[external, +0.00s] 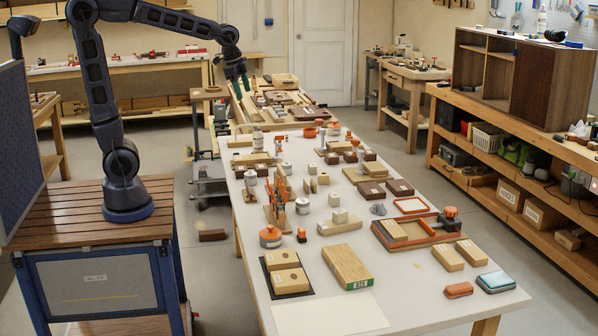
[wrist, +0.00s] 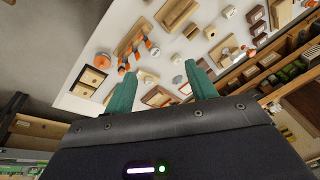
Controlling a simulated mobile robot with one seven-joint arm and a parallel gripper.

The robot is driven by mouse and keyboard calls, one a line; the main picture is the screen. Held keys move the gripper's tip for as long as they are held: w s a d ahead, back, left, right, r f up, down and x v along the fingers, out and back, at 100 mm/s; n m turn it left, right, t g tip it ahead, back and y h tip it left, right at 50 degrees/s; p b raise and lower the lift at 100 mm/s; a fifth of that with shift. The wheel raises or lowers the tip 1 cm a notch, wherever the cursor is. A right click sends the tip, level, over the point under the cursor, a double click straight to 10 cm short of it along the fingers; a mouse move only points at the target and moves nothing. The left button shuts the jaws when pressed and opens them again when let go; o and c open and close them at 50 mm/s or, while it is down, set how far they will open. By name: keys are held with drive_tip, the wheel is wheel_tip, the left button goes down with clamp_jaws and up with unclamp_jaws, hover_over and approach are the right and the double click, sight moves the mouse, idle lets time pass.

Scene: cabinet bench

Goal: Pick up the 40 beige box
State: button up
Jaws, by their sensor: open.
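No number 40 is legible, so I cannot tell which beige box it is. Two beige boxes with small labels (external: 287,270) lie on a black mat at the table's front left; they also show in the wrist view (wrist: 91,78). A larger beige box with a green end label (external: 347,267) lies beside them. My gripper (external: 239,84) has teal fingers and is raised above the table's far left end. In the wrist view its fingers (wrist: 162,82) are apart with nothing held between them.
The white table (external: 330,312) is crowded with blocks, jars and orange tools. An orange-edged tray (external: 420,240), a blue case (external: 495,282) and an orange case (external: 459,290) lie front right. A wooden bench (external: 520,110) at right holds cartons (external: 510,195) low down.

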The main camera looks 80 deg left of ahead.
drive_tip(key=w+a+f+m+g, duration=0.1)
drive_tip(key=w+a+f+m, duration=0.15)
drive_tip(key=w, duration=0.35)
drive_tip(key=w+a+f+m, duration=0.1)
drive_tip(key=w+a, duration=0.2)
drive_tip(key=w, duration=0.3)
drive_tip(key=m+g, duration=0.2)
drive_tip(key=m, duration=0.7)
hover_over(313, 165)
wheel_tip(313, 165, down, 31)
drive_tip(key=shift+h, duration=0.3)
drive_tip(key=f, duration=0.5)
drive_tip(key=shift+s+d, duration=0.25)
drive_tip(key=shift+s, duration=0.05)
drive_tip(key=shift+w+a+f, duration=0.1)
drive_tip(key=shift+f, duration=1.25)
drive_tip(key=shift+w+a+f, duration=0.1)
drive_tip(key=shift+f, duration=1.2)
drive_tip(key=c, duration=1.1)
drive_tip(key=shift+r, duration=0.1)
